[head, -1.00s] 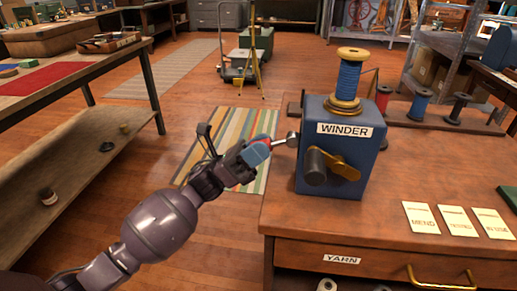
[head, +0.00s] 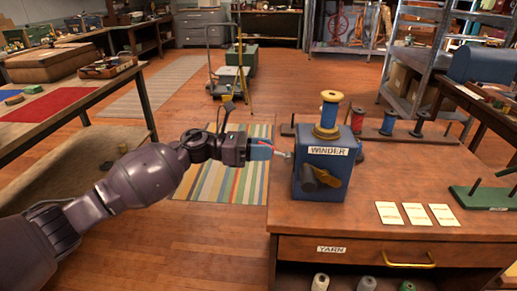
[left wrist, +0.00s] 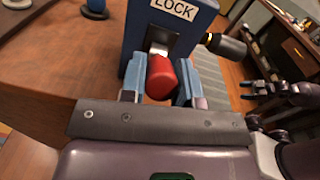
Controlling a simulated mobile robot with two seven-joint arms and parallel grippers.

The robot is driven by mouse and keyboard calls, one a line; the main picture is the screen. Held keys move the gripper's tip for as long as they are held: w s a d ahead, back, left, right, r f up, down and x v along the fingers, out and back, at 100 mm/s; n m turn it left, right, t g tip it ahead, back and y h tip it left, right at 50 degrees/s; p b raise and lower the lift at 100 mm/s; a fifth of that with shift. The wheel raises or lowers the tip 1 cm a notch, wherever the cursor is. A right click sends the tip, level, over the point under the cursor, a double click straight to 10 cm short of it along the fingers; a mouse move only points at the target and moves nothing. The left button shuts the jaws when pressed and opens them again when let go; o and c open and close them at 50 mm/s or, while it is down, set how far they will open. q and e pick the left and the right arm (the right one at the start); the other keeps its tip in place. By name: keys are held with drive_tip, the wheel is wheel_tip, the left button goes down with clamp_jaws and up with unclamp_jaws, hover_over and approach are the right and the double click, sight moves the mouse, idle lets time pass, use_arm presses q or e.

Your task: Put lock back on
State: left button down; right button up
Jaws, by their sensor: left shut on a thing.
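The blue winder box (head: 318,187) stands on the wooden workbench, with a blue spool on top and a brass crank on its front. A lock lever (head: 281,154) with a metal stem sticks out of its left side. In the left wrist view, its red knob (left wrist: 161,78) sits between the finger pads under the "LOCK" label (left wrist: 174,8). My left gripper (head: 262,149) is shut on this knob, beside the box. The knob is mostly hidden in the head view. A dark gripper, likely my right one (left wrist: 264,94), shows at the right in the left wrist view; its jaw state is unclear.
The workbench (head: 375,185) holds cards (head: 414,213), a spool rack behind the winder and a green peg stand (head: 482,196). The striped rug (head: 210,185) and open floor lie left of the bench. A cart (head: 230,75) stands further back.

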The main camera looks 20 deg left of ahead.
use_arm(q)
drive_tip(key=shift+r+y, duration=0.3)
drive_tip(key=shift+r, duration=0.05)
drive_tip(key=shift+f+p, duration=0.1)
drive_tip(key=shift+p, duration=0.2)
drive_tip(key=c, duration=0.8)
unclamp_jaws()
drive_tip(key=shift+d, duration=0.1)
drive_tip(key=shift+c, duration=0.2)
drive_tip(key=v, duration=1)
drive_tip(key=shift+a, duration=0.4)
